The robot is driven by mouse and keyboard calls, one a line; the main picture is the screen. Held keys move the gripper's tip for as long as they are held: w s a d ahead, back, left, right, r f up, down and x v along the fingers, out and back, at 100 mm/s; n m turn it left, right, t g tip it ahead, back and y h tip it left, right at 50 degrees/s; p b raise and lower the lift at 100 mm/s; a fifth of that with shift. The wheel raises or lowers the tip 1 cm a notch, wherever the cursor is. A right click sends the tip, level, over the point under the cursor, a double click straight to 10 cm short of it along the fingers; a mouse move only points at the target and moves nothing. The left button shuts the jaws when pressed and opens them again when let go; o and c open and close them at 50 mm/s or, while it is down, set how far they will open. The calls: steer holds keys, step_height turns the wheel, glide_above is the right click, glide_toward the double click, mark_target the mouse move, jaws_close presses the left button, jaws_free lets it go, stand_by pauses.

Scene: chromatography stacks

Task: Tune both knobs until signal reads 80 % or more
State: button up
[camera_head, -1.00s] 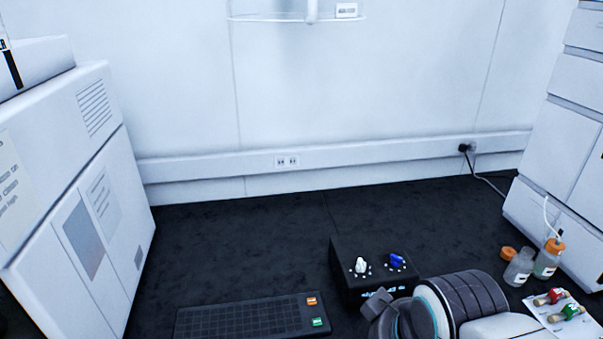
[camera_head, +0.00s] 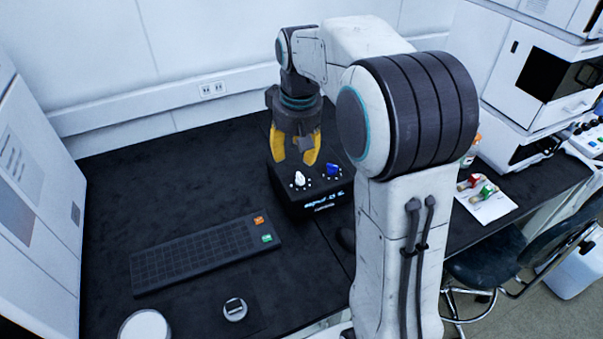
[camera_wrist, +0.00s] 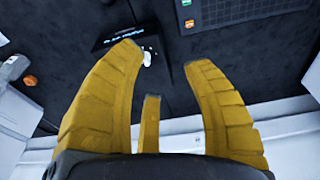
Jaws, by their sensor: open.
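A black control box (camera_head: 306,206) stands on the dark bench. It has a white knob (camera_head: 299,179) on the left and a blue knob (camera_head: 333,170) on the right of its top. A lit blue display is on its front face, too small to read in the head view. My gripper (camera_head: 300,158) is open and empty, above the box and close over the white knob, apart from it as far as I can tell. In the wrist view the white knob (camera_wrist: 147,58) shows between the yellow fingers, and part of the box display (camera_wrist: 124,38) is visible. The blue knob is hidden there.
A keypad panel (camera_head: 190,257) with orange and green buttons lies left of the box. Vials on a white card (camera_head: 487,205) are to the right. A white cabinet (camera_head: 35,200) stands at left; instruments (camera_head: 535,85) stand at right. Bare bench lies behind the keypad.

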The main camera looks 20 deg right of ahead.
steer(key=w+d+f+g, duration=0.1)
steer(key=w+d+f, duration=0.4)
steer(key=w, duration=0.4)
steer(key=g, duration=0.1)
glide_above(300, 179)
steer(key=f, duration=1)
steer(key=shift+w+d+f+p, duration=0.25)
steer(key=shift+w+d+p, duration=0.1)
steer(key=shift+w+p, duration=0.05)
steer(key=shift+w+d+f, duration=0.15)
steer(key=shift+d+f, duration=0.05)
steer(key=shift+f, duration=0.4)
steer(key=shift+f+p, duration=0.7)
steer(key=shift+f, duration=2.95)
steer(key=shift+c, duration=0.2)
jaws_close()
